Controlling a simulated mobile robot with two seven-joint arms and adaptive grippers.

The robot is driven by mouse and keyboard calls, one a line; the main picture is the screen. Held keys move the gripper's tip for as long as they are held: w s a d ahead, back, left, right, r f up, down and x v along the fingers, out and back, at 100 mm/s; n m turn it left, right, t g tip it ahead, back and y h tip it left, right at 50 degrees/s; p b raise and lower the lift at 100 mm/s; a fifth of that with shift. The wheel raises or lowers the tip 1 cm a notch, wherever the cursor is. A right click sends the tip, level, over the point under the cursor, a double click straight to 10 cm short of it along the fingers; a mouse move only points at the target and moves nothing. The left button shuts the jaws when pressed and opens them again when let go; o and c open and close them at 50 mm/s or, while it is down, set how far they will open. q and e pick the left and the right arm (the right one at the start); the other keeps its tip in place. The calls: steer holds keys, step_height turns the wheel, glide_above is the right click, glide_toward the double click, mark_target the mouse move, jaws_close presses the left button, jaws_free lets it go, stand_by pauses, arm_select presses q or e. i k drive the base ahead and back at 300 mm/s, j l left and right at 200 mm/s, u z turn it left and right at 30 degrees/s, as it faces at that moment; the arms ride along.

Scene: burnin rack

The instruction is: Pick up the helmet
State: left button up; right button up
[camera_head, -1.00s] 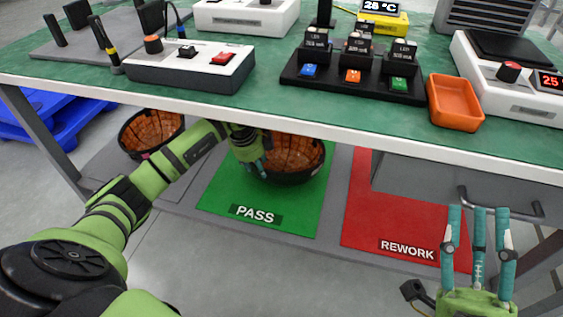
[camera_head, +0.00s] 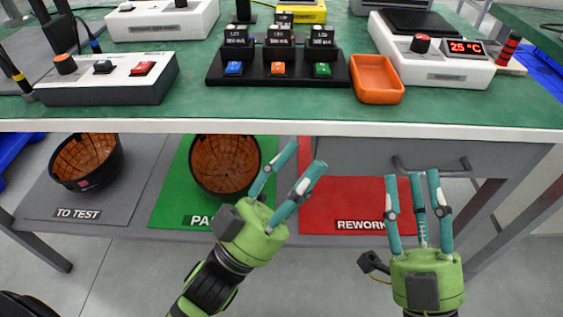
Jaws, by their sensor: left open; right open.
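One upturned helmet (camera_head: 112,166), black outside with an orange-brown lining, lies on the grey TO TEST mat (camera_head: 50,202) on the lower shelf at left. A second upturned helmet (camera_head: 222,160) lies on the green PASS mat (camera_head: 168,205). My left gripper (camera_head: 303,160) is open and empty, in front and to the right of the second helmet in the picture. It covers part of the PASS lettering. My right gripper (camera_head: 413,178) is open and empty, in front of the red REWORK mat (camera_head: 340,200), fingers pointing up.
The green bench top (camera_head: 300,108) overhangs the shelf, and its white front edge (camera_head: 290,127) runs above the helmets. A drawer handle (camera_head: 432,170) sits at right. An orange tray (camera_head: 378,82), a chip rack (camera_head: 335,72) and instrument boxes stand on the bench.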

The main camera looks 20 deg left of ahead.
mark_target(83, 163)
steer(key=u, duration=1.85)
